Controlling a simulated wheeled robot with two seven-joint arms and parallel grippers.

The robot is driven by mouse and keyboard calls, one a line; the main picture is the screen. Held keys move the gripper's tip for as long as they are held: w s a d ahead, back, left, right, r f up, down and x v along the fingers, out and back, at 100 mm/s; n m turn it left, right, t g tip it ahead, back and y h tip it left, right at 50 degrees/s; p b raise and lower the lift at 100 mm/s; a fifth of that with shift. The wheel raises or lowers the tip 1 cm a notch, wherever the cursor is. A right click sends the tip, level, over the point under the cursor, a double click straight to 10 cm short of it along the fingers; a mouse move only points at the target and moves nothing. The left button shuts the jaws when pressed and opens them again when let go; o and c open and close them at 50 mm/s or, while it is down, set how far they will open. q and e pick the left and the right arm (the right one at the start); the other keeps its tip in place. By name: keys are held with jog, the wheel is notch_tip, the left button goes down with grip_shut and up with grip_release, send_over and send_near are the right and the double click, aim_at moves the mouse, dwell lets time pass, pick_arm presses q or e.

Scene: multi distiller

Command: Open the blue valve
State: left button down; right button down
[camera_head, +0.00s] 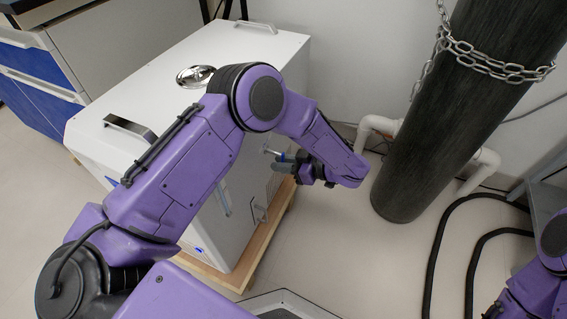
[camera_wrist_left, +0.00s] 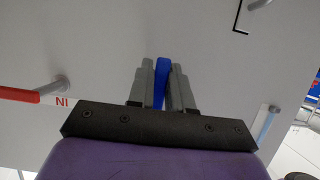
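The blue valve handle (camera_wrist_left: 162,76) stands between the two grey fingers of my left gripper (camera_wrist_left: 162,88) in the left wrist view. The fingers lie close along both sides of the handle and appear shut on it. In the head view my left gripper (camera_head: 300,166) is at the front face of the white distiller (camera_head: 240,55), and my wrist and fingers hide most of the valve. My right arm shows only at the lower right edge of the head view, and its gripper is out of the picture.
A red handle (camera_wrist_left: 20,95) beside letters is at the left in the wrist view. A pale handle (camera_wrist_left: 267,121) is at the right. A dark cylinder (camera_head: 450,110) with a chain (camera_head: 490,65) stands right of the distiller. Black hoses (camera_head: 437,250) lie on the floor.

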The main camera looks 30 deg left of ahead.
jog(key=shift+r, duration=0.15)
